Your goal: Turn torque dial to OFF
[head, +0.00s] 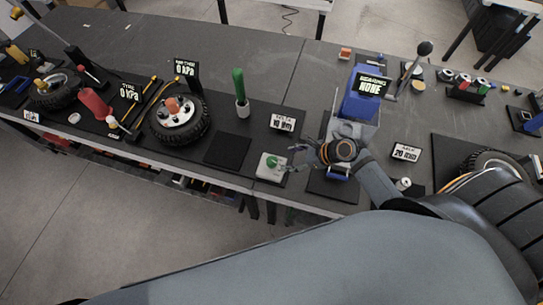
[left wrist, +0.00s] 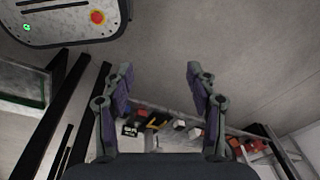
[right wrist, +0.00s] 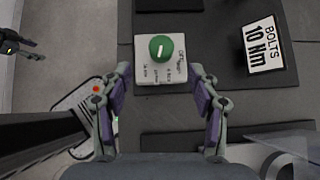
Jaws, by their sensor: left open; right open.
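The torque dial is a green knob (right wrist: 161,48) on a white box (right wrist: 151,76) with small printed labels; its white pointer line runs roughly up in the right wrist view, tilted slightly right. The labels are too small to read surely. In the head view the green knob (head: 272,162) is at the bench's front edge. My right gripper (right wrist: 160,82) is open and empty, with its fingertips just short of the box, one toward each side. It also shows in the head view (head: 297,160), right of the dial. My left gripper (left wrist: 158,82) is open and empty, away from the dial.
A "BOLTS 10 Nm" sign (right wrist: 264,45) stands right of the dial. A green-handled tool (head: 240,90), a wheel (head: 179,118) and a blue device with a "BEARING NONE" display (head: 369,86) stand on the bench. A dark pad (head: 227,151) left of the dial is bare.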

